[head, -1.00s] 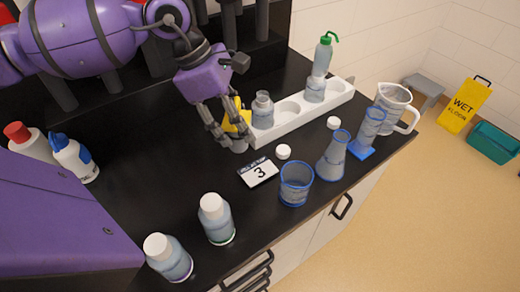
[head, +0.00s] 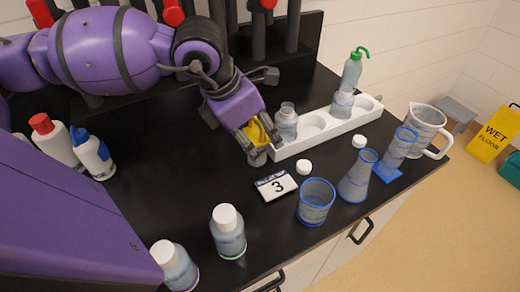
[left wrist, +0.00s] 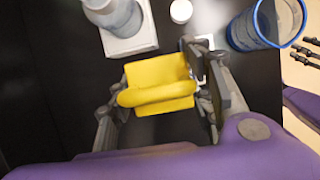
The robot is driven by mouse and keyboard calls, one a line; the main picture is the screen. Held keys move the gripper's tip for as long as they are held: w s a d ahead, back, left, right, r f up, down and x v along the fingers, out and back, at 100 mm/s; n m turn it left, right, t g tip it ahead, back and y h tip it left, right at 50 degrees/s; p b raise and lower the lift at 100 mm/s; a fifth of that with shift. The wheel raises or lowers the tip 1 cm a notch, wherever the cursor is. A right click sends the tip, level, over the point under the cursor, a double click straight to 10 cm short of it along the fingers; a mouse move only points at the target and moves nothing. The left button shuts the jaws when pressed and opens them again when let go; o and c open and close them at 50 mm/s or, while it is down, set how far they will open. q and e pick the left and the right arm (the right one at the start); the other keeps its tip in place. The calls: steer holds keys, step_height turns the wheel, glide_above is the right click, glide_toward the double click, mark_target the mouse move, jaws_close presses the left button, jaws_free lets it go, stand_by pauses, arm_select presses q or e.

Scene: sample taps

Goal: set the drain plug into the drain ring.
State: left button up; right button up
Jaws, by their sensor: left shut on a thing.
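The yellow drain plug (left wrist: 158,85), with a rounded bar across it, is between the fingers of my left gripper (left wrist: 160,105). In the head view, the left gripper (head: 262,142) is shut on the plug (head: 256,131), low over the counter by the near end of the white rack. A grey round piece (head: 257,157) shows just below the fingers. I cannot tell whether it is the plug's lower part or the drain ring. No drain ring shows clearly. At the right edge of the wrist view are grey fingers, apparently my right gripper (left wrist: 308,50), partly cut off.
The white rack (head: 350,126) holds a bottle (head: 286,122) close beside the left gripper. A number card (head: 276,185), white cap (head: 304,167), beaker (head: 316,202) and flask (head: 358,178) stand toward the front edge.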

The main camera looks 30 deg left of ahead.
arm_select(q)
step_height(320, 180, down, 4)
steer(key=shift+f, duration=0.1)
stand_by(0.4)
steer(key=o, duration=0.9)
steer(key=shift+f, duration=0.2)
steer(key=o, duration=0.5)
steer(key=shift+r, duration=0.1)
